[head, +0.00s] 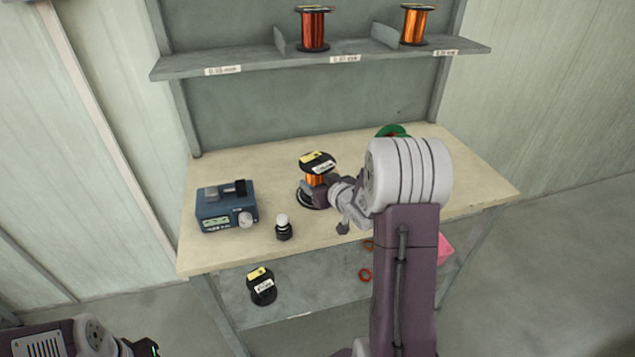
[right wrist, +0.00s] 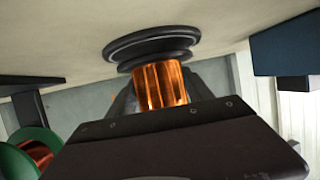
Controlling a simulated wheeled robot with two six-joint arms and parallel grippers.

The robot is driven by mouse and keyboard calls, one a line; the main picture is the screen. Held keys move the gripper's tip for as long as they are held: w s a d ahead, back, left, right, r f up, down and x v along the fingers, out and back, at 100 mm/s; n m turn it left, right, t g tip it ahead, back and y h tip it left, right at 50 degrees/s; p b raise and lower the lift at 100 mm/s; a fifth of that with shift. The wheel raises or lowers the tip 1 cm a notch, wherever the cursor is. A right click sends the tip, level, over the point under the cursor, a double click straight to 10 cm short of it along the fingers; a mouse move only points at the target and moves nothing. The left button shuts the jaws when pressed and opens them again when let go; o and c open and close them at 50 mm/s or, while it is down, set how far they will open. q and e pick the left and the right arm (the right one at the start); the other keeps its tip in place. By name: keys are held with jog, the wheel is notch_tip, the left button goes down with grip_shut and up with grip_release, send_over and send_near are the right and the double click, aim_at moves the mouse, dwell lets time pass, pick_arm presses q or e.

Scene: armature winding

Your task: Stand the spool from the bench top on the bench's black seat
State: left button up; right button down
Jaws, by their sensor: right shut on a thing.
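The spool (head: 316,180) has copper-orange wire, black flanges and a yellow-and-white label on top. My right gripper (head: 318,192) is shut on its wound middle and holds it upright at the black seat (head: 303,199) on the bench top. The right wrist view, turned upside down, shows the copper winding (right wrist: 160,85) and its flange against the wider black seat (right wrist: 150,42). I cannot tell whether a thin gap is left between them. My left gripper (head: 148,347) is only partly in view at the bottom left edge, and its jaws cannot be made out.
A blue meter box (head: 227,206) and a small white-topped black item (head: 283,228) stand left on the bench (head: 215,258). A green-flanged spool (head: 391,131) is behind my right arm. Two spools are on the upper shelf (head: 260,62). A black spool (head: 262,287) is on the lower shelf.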

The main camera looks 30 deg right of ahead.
jog(key=shift+w+f+b, duration=0.1)
jog(key=shift+f+b, duration=0.25)
jog(key=shift+b, duration=0.1)
dwell(0.3)
jog(key=shift+c, duration=1.6)
grip_release()
jog(key=shift+f, duration=0.2)
jog(key=p+v, duration=0.2)
jog(key=v, duration=0.6)
jog(key=shift+s+r, duration=0.2)
jog(key=shift+r, duration=0.05)
jog(key=shift+s+a+r, duration=0.1)
jog(key=shift+s, duration=0.3)
